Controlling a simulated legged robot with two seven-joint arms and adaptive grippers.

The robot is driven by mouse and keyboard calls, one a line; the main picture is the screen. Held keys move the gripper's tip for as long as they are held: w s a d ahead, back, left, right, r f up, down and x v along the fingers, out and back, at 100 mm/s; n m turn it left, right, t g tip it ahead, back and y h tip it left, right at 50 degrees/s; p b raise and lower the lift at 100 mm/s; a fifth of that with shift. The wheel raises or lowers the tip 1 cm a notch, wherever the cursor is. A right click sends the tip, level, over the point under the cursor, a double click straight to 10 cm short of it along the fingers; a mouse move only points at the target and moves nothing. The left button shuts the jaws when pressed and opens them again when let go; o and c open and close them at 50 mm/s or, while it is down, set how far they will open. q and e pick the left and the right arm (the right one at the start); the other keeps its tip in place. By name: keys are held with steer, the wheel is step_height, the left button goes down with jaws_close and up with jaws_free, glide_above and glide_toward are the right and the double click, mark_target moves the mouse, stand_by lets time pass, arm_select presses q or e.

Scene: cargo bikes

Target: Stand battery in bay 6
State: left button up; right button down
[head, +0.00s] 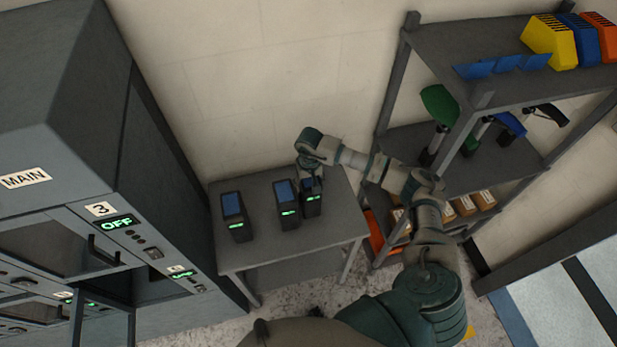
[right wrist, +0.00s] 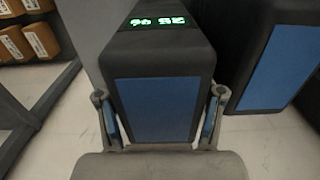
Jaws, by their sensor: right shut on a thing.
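Three dark batteries with blue panels and green readouts stand upright on the grey table: a left one (head: 234,216), a middle one (head: 287,206) and a right one (head: 311,203). My right gripper (head: 311,182) comes down on the right battery. In the right wrist view its two fingers (right wrist: 160,120) are shut on the sides of this battery (right wrist: 155,95), whose percent readout appears upside down. The grey cabinet (head: 68,120) at the left has bays, one labelled 3 with an OFF display (head: 116,223). I cannot read a number 6. My left gripper is not in view.
The grey table (head: 255,255) stands against the wall, right of the cabinet. A shelf rack (head: 470,45) at the right holds coloured cases, saddles and boxes. A neighbouring battery (right wrist: 272,60) stands close beside the held one. An open cabinet door (head: 105,322) juts out at lower left.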

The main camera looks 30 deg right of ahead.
steer(key=shift+d+f, duration=0.2)
steer(key=shift+f, duration=0.5)
steer(key=shift+c, duration=2.1)
jaws_free()
steer(key=shift+f, duration=0.1)
steer(key=shift+s+a, duration=0.1)
steer(key=shift+a, duration=0.05)
